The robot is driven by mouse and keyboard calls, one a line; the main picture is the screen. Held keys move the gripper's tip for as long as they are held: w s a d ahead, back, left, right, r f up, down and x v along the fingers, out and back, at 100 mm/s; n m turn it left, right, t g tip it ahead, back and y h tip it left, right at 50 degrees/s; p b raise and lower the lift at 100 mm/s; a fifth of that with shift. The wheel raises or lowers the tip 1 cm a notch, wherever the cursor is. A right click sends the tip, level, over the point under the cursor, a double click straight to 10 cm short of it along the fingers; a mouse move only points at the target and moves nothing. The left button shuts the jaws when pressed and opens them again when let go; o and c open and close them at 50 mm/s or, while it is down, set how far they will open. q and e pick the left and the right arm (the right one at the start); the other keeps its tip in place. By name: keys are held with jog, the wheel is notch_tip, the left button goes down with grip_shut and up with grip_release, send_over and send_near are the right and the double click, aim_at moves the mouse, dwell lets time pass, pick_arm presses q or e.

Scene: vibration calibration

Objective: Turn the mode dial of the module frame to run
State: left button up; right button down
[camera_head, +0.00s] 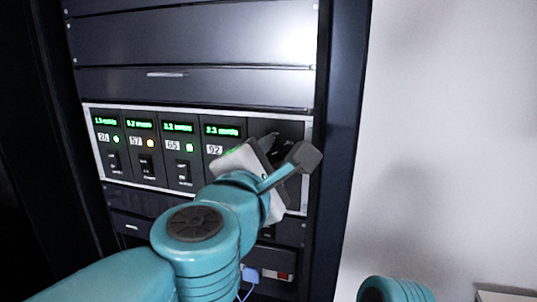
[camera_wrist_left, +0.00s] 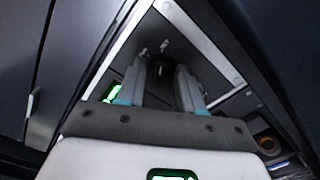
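The module frame (camera_head: 95,155) is a light-edged rack unit with several dark modules, green displays and number labels. My left gripper (camera_head: 290,150) is in front of its right end and hides much of the rightmost panel. In the left wrist view, the two grey fingers (camera_wrist_left: 160,85) point at the dark panel and stand apart. A small dark knob, probably the mode dial (camera_wrist_left: 159,68), shows between them. Contact with it cannot be told. The dial's setting cannot be read. My right gripper is out of view.
Blank rack panels (camera_head: 195,40) lie above the module frame. A blue connector with a cable (camera_head: 250,274) is below it. The rack's dark right post (camera_head: 345,130) stands beside a bare pale wall (camera_head: 450,130).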

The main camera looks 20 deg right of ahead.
pick_arm(q)
jog(key=shift+w, duration=0.2)
grip_shut()
jog(key=shift+s, duration=0.1)
jog(key=shift+n, duration=0.3)
jog(key=n+b, duration=0.1)
jog(key=n, duration=0.6)
jog(key=n+b, duration=0.1)
jog(key=n, duration=0.1)
jog(key=n+b, duration=0.1)
jog(key=n, duration=0.1)
jog(key=shift+a+r, duration=0.15)
jog(key=shift+r, duration=0.1)
jog(key=shift+n, duration=0.3)
